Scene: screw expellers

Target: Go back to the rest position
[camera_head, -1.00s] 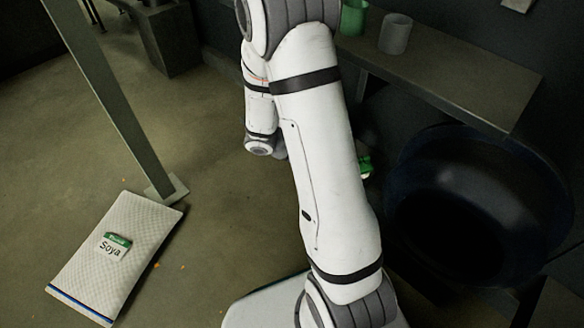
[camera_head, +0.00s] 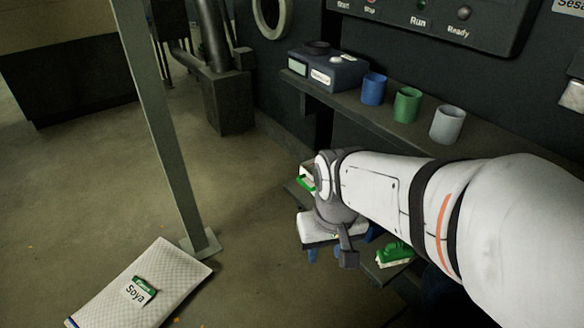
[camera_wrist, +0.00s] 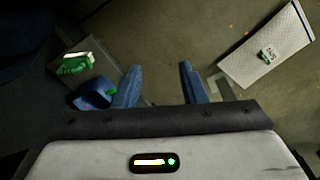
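My gripper (camera_wrist: 160,84) is open, with its two blue fingers spread and nothing between them in the wrist view. In the head view, my white arm reaches in from the right. The gripper hangs below the shelf, partly hidden by the wrist.
A shelf (camera_head: 395,127) holds a blue cup (camera_head: 374,88), a green cup (camera_head: 407,104), a grey cup (camera_head: 447,124) and a box device (camera_head: 328,70). A green brush (camera_head: 395,255) lies low beneath. A Soya sack (camera_head: 170,281) lies by a metal post (camera_head: 160,130). A blue object (camera_wrist: 92,95) sits near my gripper.

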